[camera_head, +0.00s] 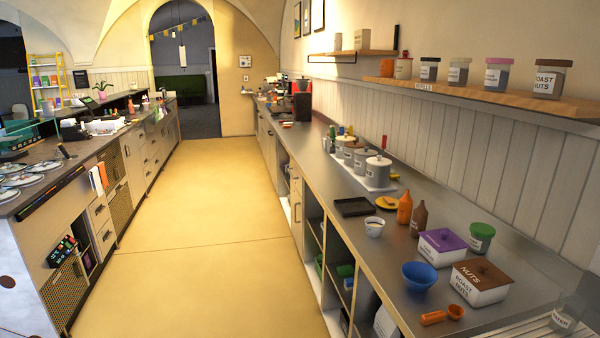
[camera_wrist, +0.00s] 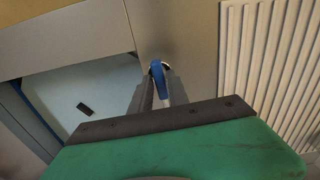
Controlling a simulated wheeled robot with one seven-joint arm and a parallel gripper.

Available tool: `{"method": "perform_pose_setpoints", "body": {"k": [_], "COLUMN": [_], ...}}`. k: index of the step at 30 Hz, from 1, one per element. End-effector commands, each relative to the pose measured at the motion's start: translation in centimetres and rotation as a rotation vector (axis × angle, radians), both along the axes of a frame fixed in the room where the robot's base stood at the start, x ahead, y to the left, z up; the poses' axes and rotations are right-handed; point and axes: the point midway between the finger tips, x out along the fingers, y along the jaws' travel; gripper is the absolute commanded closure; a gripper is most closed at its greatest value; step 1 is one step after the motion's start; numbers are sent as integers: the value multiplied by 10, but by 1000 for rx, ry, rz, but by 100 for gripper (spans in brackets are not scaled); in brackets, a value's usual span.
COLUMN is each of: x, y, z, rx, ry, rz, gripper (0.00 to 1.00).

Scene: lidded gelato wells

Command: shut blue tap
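In the wrist view, my gripper (camera_wrist: 161,82) points at a metal worktop, its two grey fingers on either side of a blue part (camera_wrist: 160,78). The blue part is narrow, with a pale rounded rim at its top end, and looks like the handle of the blue tap. It fills most of the gap between the fingertips. Whether the fingers press on it cannot be told. The rest of the tap is hidden behind the fingers or too small to make out. In the head view neither the tap nor my gripper shows.
In the wrist view, a ribbed draining surface (camera_wrist: 265,50) lies right and a pale recessed area (camera_wrist: 85,95) left. In the head view, the right counter holds a blue bowl (camera_head: 420,277), an orange scoop (camera_head: 433,318) and a nuts box (camera_head: 480,290). The aisle floor (camera_head: 200,230) is clear.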

Motion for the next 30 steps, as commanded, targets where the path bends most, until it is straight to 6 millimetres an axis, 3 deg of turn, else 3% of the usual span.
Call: {"method": "perform_pose_setpoints", "body": {"k": [4, 12, 24, 30], "x": [0, 0, 0, 0], "y": [0, 0, 0, 0], "z": [0, 2, 56, 60], "rx": [0, 0, -1, 0], "ry": [0, 0, 0, 0], "rz": [0, 0, 0, 0], "gripper": [66, 66, 66, 66]}}
